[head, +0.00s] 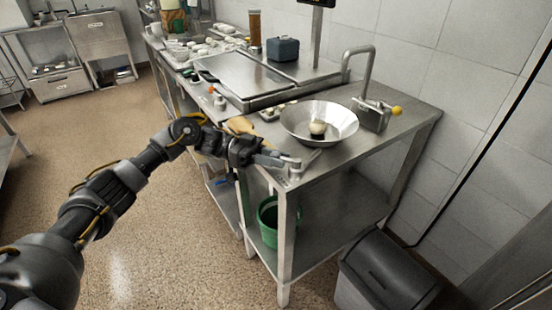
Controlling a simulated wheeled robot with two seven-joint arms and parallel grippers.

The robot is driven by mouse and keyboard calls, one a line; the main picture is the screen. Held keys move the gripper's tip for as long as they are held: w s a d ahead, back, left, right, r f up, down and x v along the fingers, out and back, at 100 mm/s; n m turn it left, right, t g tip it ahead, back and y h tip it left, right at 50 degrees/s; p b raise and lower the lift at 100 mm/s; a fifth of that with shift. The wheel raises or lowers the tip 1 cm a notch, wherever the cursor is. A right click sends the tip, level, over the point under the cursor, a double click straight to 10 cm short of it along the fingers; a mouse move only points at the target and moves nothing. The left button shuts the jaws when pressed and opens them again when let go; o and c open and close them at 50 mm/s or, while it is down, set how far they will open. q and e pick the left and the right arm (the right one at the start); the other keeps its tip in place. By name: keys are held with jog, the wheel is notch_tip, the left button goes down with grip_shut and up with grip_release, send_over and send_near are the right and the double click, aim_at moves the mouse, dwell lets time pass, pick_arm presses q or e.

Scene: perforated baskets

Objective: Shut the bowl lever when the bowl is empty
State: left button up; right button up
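A wide, shallow metal bowl (345,125) stands near the right end of the steel table. A round whitish object (317,127) sits in the bowl, with a dark patch just below it. Behind the bowl on the right is a metal fixture (372,115) with a curved pipe and a lever ending in a yellow knob (397,110). My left gripper (292,165) is at the table's front corner, in front of and below the bowl, apart from the lever. Its fingers are too small and grey against the steel to tell open from shut. My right gripper is out of view.
The steel table (345,155) has a flat metal plate or scale (240,75), a blue-grey box (283,49) and several small items at its left. A green bucket (268,222) stands on the lower shelf. A dark bin (385,275) stands at the right. Open floor lies left.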

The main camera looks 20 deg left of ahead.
pick_arm(q)
jog(key=o, duration=0.4)
jog(key=shift+a+r, duration=0.1)
jog(key=shift+r, duration=0.15)
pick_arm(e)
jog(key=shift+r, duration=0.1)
pick_arm(q)
jog(key=shift+a+f, duration=0.1)
jog(key=shift+a, duration=0.15)
jog(key=a+b, duration=0.3)
jog(key=a, duration=0.7)
jog(key=shift+w+a, duration=0.15)
jog(key=shift+w, duration=0.15)
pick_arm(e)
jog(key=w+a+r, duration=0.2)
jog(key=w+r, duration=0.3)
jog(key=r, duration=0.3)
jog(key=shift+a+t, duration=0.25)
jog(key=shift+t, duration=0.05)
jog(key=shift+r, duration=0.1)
